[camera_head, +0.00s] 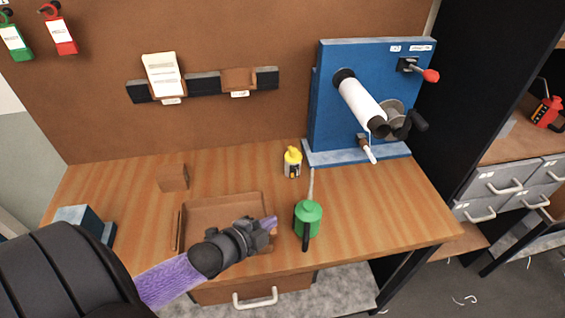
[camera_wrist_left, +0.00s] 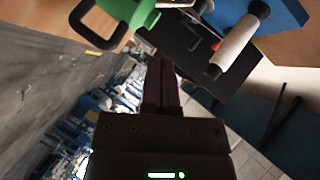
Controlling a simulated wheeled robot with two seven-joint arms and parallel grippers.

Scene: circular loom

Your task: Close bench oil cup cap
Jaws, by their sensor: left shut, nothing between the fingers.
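A small yellow-and-white cup (camera_head: 292,165) stands on the bench, left of the blue machine's base. It looks like the oil cup. A yellow piece sticks up at its top, but it is too small to tell how the cap sits. My left gripper (camera_head: 269,226) is in front of the cup and to its left, above the front of the bench and apart from the cup. In the left wrist view its fingers (camera_wrist_left: 161,85) are together with nothing between them. The cup cannot be made out there. My right gripper is not in view.
A green oil can (camera_head: 308,218) stands just right of my left gripper; it also shows in the left wrist view (camera_wrist_left: 128,10). The blue machine (camera_head: 340,110) with a white roll stands behind. A brown tray (camera_head: 215,200) lies under my left gripper. A wooden block (camera_head: 173,178) sits left.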

